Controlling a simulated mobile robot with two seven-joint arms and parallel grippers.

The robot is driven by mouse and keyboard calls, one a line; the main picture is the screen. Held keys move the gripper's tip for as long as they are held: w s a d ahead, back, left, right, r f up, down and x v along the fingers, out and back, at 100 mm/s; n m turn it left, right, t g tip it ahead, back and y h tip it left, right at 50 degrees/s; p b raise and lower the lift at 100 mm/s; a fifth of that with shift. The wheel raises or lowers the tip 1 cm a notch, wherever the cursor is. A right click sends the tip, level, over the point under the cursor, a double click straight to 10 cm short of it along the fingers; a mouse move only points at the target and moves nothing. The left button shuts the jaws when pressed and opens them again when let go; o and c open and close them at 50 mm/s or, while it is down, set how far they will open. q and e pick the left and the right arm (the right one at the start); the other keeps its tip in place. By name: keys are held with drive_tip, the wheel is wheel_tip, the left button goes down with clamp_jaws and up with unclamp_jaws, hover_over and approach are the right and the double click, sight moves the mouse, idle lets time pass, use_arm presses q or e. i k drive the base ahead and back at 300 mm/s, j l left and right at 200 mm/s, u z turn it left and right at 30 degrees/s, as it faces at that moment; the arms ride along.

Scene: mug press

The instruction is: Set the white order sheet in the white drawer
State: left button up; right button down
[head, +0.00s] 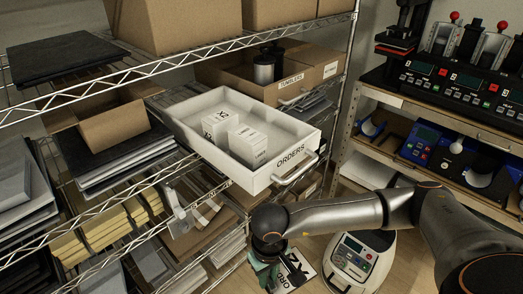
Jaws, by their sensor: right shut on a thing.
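The white drawer (274,180), labelled ORDERS on its front, is pulled out from the shelf rack and open at the top. Small white stacks with printed tops (247,143) stand inside it. My right gripper (266,276) is below and in front of the drawer, at the lower middle, shut on the white order sheet (295,268). The sheet has bold black print and shows beside the fingers; the grip itself is partly hidden by my wrist. My left gripper is not in view.
Wire shelves hold boxes, dark boards and yellow stacks (92,232) on the left. A cardboard TUMBLERS box (297,82) sits behind the drawer. A white machine with a display (356,262) is right of the sheet. A bench with presses (465,85) stands at the right.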

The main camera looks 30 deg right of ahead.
sight(271, 142)
drive_tip(key=i+l, duration=0.15)
drive_tip(key=l, duration=0.25)
drive_tip(key=i+l+z, duration=0.1)
drive_tip(key=l, duration=0.25)
drive_tip(key=i+l, duration=0.15)
drive_tip(key=l, duration=0.25)
drive_tip(key=i+l+z, duration=0.1)
drive_tip(key=l, duration=0.25)
drive_tip(key=i, duration=0.05)
